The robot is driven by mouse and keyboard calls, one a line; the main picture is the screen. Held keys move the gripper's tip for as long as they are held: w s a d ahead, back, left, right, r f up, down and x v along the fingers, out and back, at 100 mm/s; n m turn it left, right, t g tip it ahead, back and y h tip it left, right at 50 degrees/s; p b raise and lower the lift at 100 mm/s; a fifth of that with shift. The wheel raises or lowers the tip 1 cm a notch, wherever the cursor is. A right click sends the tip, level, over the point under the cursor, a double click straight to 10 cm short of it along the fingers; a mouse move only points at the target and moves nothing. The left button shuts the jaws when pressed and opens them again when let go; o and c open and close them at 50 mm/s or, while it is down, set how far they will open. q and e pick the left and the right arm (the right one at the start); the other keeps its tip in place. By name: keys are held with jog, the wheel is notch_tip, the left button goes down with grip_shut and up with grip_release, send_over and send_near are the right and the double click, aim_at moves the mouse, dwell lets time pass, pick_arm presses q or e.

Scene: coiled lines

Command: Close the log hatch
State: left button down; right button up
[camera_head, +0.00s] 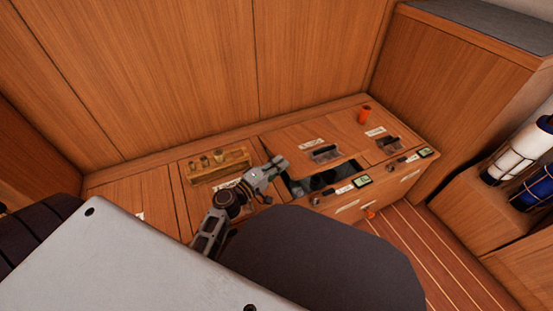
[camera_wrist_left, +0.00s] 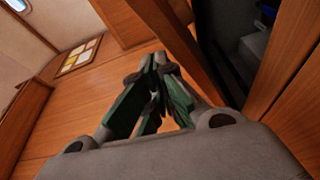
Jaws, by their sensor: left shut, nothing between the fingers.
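A wooden bench (camera_head: 225,163) runs along the wall in the head view. A dark opening (camera_head: 325,179) shows in its top, with a labelled wooden lid (camera_head: 305,135) behind it that appears raised. A dark recessed handle (camera_head: 324,153) is on that lid. The label is too small to read, so I cannot confirm it is the log hatch. My left gripper (camera_head: 282,162) is shut and empty by the left edge of the lid and opening; contact is unclear. Its fingers (camera_wrist_left: 157,75) meet in the left wrist view, beside a wooden edge and a dark gap (camera_wrist_left: 228,45).
A wooden rack (camera_head: 219,165) with small items is left of my gripper.

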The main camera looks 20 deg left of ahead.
pick_arm(q)
jog(key=shift+s+d+f+m, duration=0.1)
jog(key=shift+d+f+m, duration=0.1)
jog(key=shift+f, duration=0.25)
jog(key=shift+s+d+f+m, duration=0.1)
jog(key=shift+f+m, duration=0.1)
jog(key=shift+f, duration=0.3)
notch_tip(320, 180, up, 10)
dwell(1.1)
jog(key=shift+s, duration=0.1)
dwell(0.6)
